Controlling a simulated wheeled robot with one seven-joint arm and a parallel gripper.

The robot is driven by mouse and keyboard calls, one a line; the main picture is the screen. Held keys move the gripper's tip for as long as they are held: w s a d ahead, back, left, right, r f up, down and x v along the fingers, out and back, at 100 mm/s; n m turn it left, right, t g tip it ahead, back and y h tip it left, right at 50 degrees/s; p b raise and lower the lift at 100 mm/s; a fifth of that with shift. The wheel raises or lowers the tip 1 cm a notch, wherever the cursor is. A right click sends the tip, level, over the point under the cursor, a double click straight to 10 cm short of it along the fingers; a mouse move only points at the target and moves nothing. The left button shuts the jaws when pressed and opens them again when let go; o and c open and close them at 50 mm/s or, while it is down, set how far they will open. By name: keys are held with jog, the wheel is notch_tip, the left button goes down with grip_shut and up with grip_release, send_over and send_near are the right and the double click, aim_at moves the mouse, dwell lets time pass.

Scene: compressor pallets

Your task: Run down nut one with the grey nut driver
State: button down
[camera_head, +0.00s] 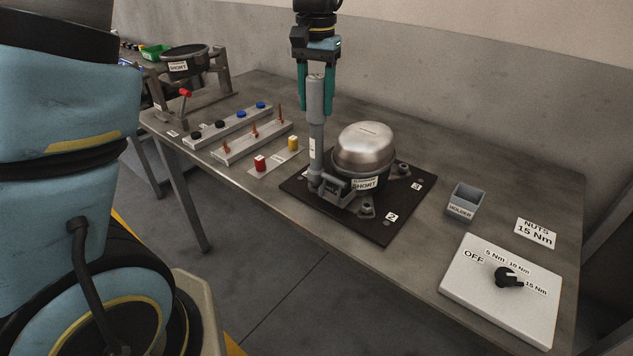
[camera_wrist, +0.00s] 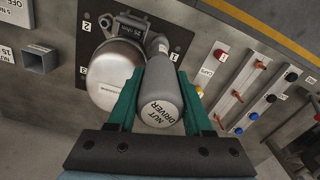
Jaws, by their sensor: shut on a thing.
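My gripper (camera_head: 315,108) is shut on the grey nut driver (camera_head: 316,132) and holds it upright. The driver, labelled NUT DRIVER, also shows in the wrist view (camera_wrist: 159,104) between my teal fingers. Its lower end is down at the left foot of the compressor (camera_head: 364,148), labelled SHORT. Nut one is hidden under or behind the driver; I cannot tell whether they touch. The label 1 (camera_wrist: 173,58) shows beside the driver in the wrist view. The compressor sits on a dark base plate (camera_head: 376,229) with corners marked 2 and 3.
An empty grey holder (camera_head: 464,200) stands right of the plate. The torque box (camera_head: 500,292) has its dial at 15 Nm. Red and yellow caps (camera_head: 260,163), a rack of copper pieces (camera_head: 252,144) and a rack of blue and black caps (camera_head: 228,127) lie left. A wall stands behind.

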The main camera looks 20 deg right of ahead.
jog(key=shift+f+b, duration=0.5)
jog(key=shift+f, duration=0.3)
dwell(1.6)
dwell(0.4)
